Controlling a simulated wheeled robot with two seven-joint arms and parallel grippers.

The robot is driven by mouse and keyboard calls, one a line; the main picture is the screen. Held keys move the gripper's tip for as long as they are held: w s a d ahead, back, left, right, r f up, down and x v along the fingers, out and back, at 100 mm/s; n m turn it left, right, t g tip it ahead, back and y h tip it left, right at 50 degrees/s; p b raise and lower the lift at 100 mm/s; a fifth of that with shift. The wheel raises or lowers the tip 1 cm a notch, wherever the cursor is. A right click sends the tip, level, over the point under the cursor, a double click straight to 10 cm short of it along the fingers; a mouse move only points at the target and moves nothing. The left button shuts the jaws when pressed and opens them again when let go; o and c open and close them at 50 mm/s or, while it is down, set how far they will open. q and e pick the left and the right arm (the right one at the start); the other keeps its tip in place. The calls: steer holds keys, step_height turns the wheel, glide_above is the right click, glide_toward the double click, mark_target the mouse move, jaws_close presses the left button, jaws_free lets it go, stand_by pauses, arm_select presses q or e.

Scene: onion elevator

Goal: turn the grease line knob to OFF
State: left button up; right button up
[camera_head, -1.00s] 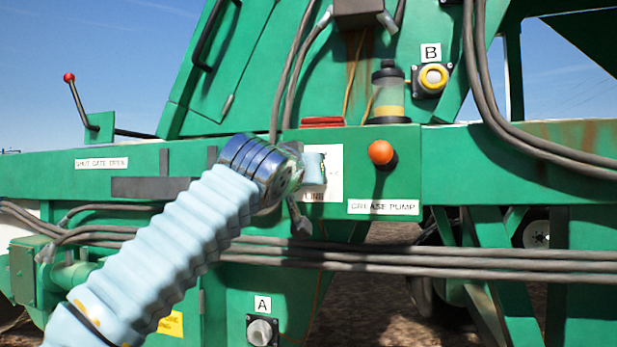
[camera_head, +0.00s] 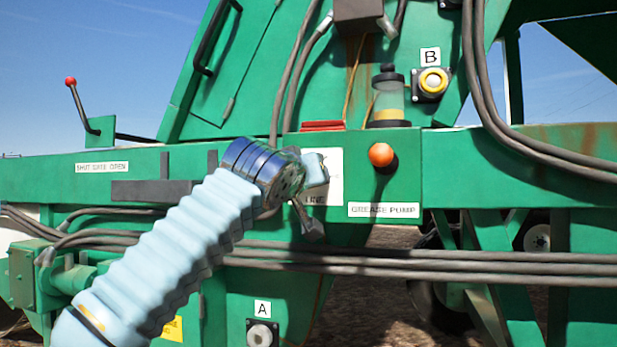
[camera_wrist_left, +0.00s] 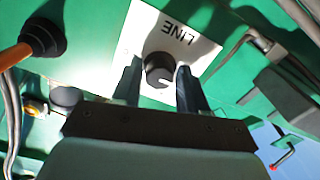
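The grease line knob (camera_wrist_left: 158,70) is dark and round with a white pointer mark, on a white label plate (camera_wrist_left: 202,50) that reads "LINE" and appears upside down in the left wrist view. My left gripper (camera_wrist_left: 160,84) is open, with one finger on each side of the knob. A small gap seems to show beside the knob; contact is unclear. In the head view my left gripper (camera_head: 314,196) is in front of the label plate (camera_head: 335,172) and hides the knob. My right gripper is out of view.
An orange ball-topped lever (camera_head: 381,155) stands right of the plate above the "GREASE PUMP" label (camera_head: 383,210). Dark hoses (camera_head: 420,262) run across below. Yellow button B (camera_head: 433,81) is at upper right, and button A (camera_head: 262,334) is at lower left.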

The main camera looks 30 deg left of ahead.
arm_select(q)
steer(key=shift+o, duration=1.1)
steer(key=shift+r, duration=0.1)
steer(key=b+v, duration=0.1)
steer(key=v, duration=1.3)
steer(key=shift+w, duration=0.1)
